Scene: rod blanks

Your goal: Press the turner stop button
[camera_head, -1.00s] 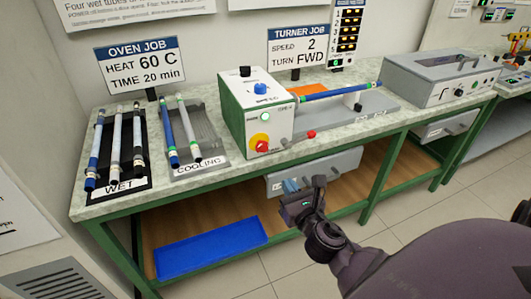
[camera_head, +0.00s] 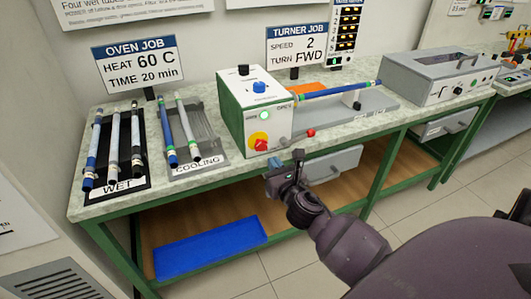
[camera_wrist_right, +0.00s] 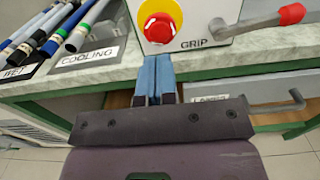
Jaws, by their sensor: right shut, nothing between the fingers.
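The turner is a white and green box (camera_head: 252,112) on the bench, with a blue knob (camera_head: 259,88) and a lit green button (camera_head: 264,115). Its stop button (camera_head: 260,145) is red on a yellow ring, low on the front face. The stop button also shows at the top of the right wrist view (camera_wrist_right: 160,28). My right gripper (camera_head: 273,166) is shut and empty, in front of the bench edge, below the stop button and apart from it. Its blue fingers (camera_wrist_right: 155,76) point up toward the button. My left gripper is not in view.
A lever with a red knob (camera_head: 310,132) sticks out right of the stop button. A blue rod (camera_head: 338,91) lies across the turner. Racks marked WET (camera_head: 117,185) and COOLING (camera_head: 200,162) stand left. A drawer (camera_head: 335,165) hangs under the bench top.

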